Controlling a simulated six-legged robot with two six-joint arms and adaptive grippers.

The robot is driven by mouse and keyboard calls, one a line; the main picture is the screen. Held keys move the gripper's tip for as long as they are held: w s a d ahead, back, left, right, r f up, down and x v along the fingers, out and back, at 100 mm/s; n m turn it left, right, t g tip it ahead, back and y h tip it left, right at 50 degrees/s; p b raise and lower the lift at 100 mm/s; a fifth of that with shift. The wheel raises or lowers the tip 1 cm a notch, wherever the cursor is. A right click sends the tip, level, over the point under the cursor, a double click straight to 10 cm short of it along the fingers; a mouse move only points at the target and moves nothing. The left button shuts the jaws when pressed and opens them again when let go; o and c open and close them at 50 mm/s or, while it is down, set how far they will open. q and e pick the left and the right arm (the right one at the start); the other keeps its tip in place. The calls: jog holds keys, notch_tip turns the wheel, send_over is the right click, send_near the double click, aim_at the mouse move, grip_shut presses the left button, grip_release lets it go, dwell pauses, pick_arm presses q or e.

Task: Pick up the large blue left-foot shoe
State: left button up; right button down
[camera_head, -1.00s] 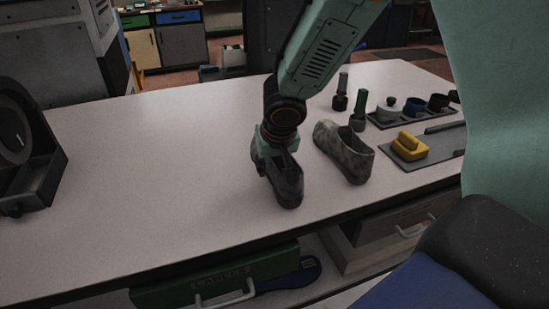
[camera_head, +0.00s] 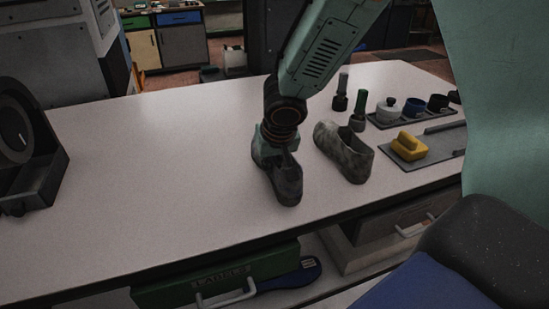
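A dark blue-grey shoe (camera_head: 286,185) sits on the pale workbench, its toe end toward the front edge. My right gripper (camera_head: 275,150) comes down from above at the shoe's far end. Its fingers are mostly hidden by the wrist and the shoe, so I cannot tell whether they are open or closed on it. A mottled grey shoe (camera_head: 345,152) stands just to the right, apart from the gripper. My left gripper is not in view.
A grey tray with a yellow block (camera_head: 409,146) lies to the right. Behind it are a tray with a blue ring (camera_head: 413,135) and two upright tools, one green-handled (camera_head: 360,108). A dark open box (camera_head: 40,180) stands at left. The bench's left middle is clear.

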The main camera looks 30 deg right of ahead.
jog(key=shift+s, duration=0.15)
jog(key=r+p, duration=0.5)
jog(key=r, duration=0.6)
jog(key=shift+w, duration=0.2)
notch_tip(320, 180, up, 17)
jog(key=p, duration=0.2)
jog(key=shift+d, duration=0.1)
